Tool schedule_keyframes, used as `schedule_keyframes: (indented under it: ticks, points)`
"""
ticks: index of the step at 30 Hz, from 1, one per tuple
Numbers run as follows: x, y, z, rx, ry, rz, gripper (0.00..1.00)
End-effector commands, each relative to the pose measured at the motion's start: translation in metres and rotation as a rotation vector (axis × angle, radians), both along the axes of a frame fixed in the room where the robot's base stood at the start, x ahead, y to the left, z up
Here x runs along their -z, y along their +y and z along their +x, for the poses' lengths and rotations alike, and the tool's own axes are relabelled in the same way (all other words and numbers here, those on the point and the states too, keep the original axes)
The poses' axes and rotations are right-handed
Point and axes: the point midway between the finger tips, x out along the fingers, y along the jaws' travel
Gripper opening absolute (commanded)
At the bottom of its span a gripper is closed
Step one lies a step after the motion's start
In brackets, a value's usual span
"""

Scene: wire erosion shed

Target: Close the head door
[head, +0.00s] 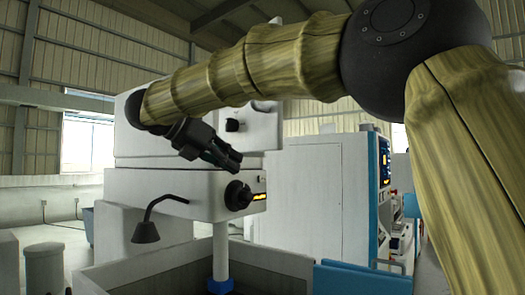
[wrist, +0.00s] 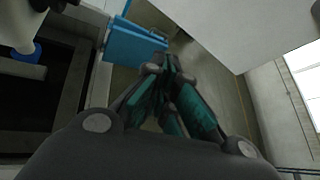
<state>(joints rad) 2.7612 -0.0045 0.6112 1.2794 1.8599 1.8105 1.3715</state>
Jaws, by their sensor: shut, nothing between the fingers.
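The white machine head (head: 150,190) stands left of centre in the head view. A white panel with a small black knob (head: 232,125), which looks like the head door (head: 262,130), juts out to the right behind my arm. It appears to stand open, though my arm hides its upper part. My gripper (head: 232,162) is shut and empty, in front of the machine and below the knob in the picture. In the wrist view, my gripper's fingers (wrist: 168,70) are together, and a plain white surface (wrist: 235,25), possibly the door, lies beyond them at upper right. I see no clear contact.
A dark round fitting (head: 238,195) and a black lamp (head: 146,230) stick out from the machine. Below are a white column with a blue collar (head: 221,286) and an open tank (wrist: 45,90). A blue panel (head: 360,279) edges the tank. A white cabinet (head: 318,195) stands behind.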

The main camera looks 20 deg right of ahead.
Motion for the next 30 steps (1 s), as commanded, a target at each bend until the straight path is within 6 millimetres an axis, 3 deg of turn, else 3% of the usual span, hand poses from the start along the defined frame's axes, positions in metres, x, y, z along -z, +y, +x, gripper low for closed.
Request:
schedule_keyframes:
  ticks: [1, 4, 7, 11, 17, 30]
  points:
    - [-0.026, 0.01, -0.022, 0.033, -0.053, 0.07, 0.0]
    - [-0.064, 0.028, -0.061, 0.091, -0.122, 0.19, 0.0]
    - [-0.089, 0.041, -0.09, 0.129, -0.163, 0.275, 0.0]
    - [-0.106, 0.05, -0.111, 0.152, -0.188, 0.333, 0.0]
    - [-0.104, 0.043, -0.113, 0.16, -0.192, 0.349, 0.0]
    - [-0.057, -0.005, -0.095, 0.158, -0.192, 0.347, 0.0]
